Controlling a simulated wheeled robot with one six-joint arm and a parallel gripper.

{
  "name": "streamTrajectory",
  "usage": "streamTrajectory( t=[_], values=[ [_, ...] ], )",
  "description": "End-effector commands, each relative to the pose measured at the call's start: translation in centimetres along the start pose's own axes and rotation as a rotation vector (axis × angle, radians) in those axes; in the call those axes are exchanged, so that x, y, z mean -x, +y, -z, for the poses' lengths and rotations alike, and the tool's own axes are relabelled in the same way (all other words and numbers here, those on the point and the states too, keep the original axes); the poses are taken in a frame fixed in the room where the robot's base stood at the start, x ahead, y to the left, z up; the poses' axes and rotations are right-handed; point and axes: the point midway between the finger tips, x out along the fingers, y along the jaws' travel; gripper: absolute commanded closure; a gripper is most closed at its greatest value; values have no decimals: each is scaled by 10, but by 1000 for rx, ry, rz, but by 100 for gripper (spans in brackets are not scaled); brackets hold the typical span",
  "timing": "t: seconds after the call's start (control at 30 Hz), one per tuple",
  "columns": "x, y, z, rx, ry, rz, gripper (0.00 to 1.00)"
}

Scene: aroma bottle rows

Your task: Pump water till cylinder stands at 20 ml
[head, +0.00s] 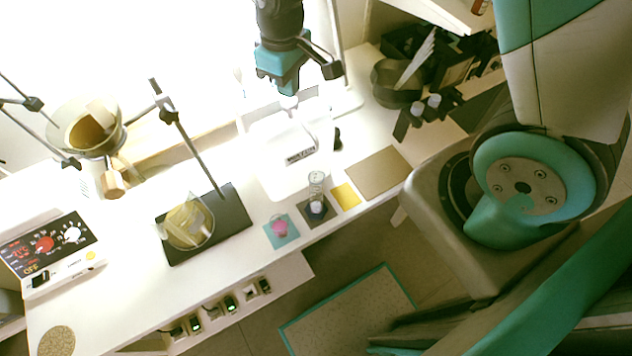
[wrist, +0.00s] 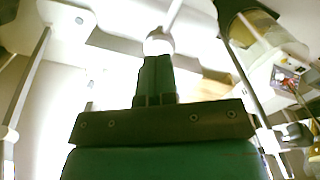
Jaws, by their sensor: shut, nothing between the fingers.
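My gripper (head: 290,92) points down at the back of the table, its fingers shut with nothing between them. The wrist view also shows the closed fingers (wrist: 158,75). Their tips are at a pale round pump top (wrist: 158,42); I cannot tell whether they touch it. Below the gripper in the head view stands a white water container (head: 272,150) with a dark-lettered label, washed out by glare. A small clear cylinder (head: 316,184) stands upright on a dark square mat (head: 326,212), in front of the container. Its water level is too small to read.
A pink item (head: 279,228) sits on a teal mat left of the cylinder. A yellow mat (head: 346,195) and tan mat (head: 378,172) lie to the right. A beaker (head: 188,222) stands on a black stand base, beside a rod. A control box (head: 50,252) is far left.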

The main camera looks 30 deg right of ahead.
Motion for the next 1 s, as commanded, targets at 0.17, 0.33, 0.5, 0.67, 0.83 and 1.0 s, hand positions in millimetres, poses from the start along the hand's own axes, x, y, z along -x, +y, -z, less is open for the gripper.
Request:
streamTrajectory(
  t=[0.17,0.33,0.5,0.67,0.83,1.0],
  values=[
    [-5,0,0,0,-1,0,100],
    [-8,0,0,0,-1,0,100],
    [-12,0,0,0,-1,0,100],
    [-15,0,0,0,-1,0,100],
    [-18,0,0,0,0,0,100],
    [-22,0,0,0,0,0,100]
  ],
)
